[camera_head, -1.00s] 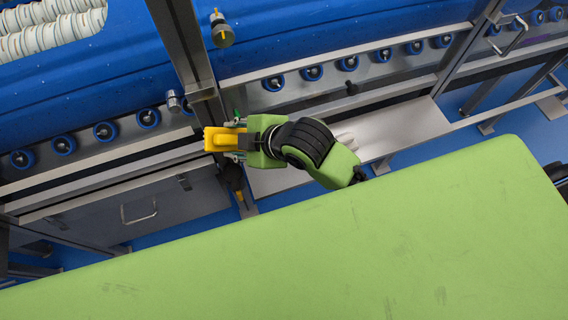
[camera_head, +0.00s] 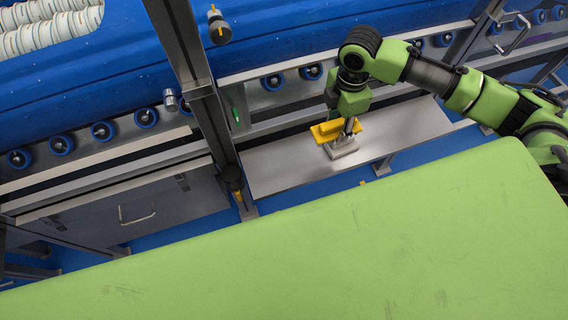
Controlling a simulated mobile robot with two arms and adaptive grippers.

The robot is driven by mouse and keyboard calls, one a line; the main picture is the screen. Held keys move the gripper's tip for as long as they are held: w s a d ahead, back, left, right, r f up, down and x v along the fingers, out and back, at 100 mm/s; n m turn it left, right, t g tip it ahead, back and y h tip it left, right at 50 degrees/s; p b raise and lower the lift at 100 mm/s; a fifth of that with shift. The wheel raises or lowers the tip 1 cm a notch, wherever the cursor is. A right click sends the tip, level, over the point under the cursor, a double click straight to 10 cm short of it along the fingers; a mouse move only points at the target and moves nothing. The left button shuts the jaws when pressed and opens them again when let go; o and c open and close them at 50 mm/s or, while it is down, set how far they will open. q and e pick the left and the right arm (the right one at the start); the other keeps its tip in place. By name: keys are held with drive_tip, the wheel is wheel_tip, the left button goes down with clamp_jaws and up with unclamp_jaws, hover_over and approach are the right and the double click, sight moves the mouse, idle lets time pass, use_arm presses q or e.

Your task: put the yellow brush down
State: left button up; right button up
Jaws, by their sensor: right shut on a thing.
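The yellow brush (camera_head: 326,132) is in the jaws of my right gripper (camera_head: 340,119), which points down over the right part of a grey metal shelf (camera_head: 280,165). A pale beige block (camera_head: 342,149) shows just below the brush. I cannot tell whether it is the brush's underside or a separate thing, nor whether the brush touches the shelf. The gripper hides part of the brush. My left gripper is not in view.
A steel post (camera_head: 190,80) rises left of the shelf. Behind is a blue machine (camera_head: 290,35) with a row of rollers. The shelf's left part is bare. A green surface (camera_head: 330,250) fills the foreground.

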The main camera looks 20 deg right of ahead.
drive_tip(key=shift+a+f, duration=0.15)
drive_tip(key=shift+a, duration=0.2)
drive_tip(key=a+f+p, duration=0.1)
drive_tip(key=a+f, duration=0.1)
drive_tip(key=a, duration=0.2)
drive_tip(key=w+a+f+p, duration=0.1)
drive_tip(key=a+f, duration=0.2)
drive_tip(key=a, duration=0.1)
drive_tip(key=a+f+p, duration=0.1)
drive_tip(key=a+f, duration=0.2)
drive_tip(key=a, duration=0.1)
drive_tip(key=shift+w, duration=0.2)
drive_tip(key=shift+a+f, duration=0.35)
drive_tip(key=shift+f, duration=0.25)
drive_tip(key=shift+a+f, duration=0.35)
drive_tip(key=shift+f, duration=0.25)
drive_tip(key=shift+f+p, duration=0.4)
drive_tip(key=shift+w+f, duration=0.1)
drive_tip(key=shift+f, duration=0.45)
drive_tip(key=o, duration=1)
drive_tip(key=shift+d, duration=0.1)
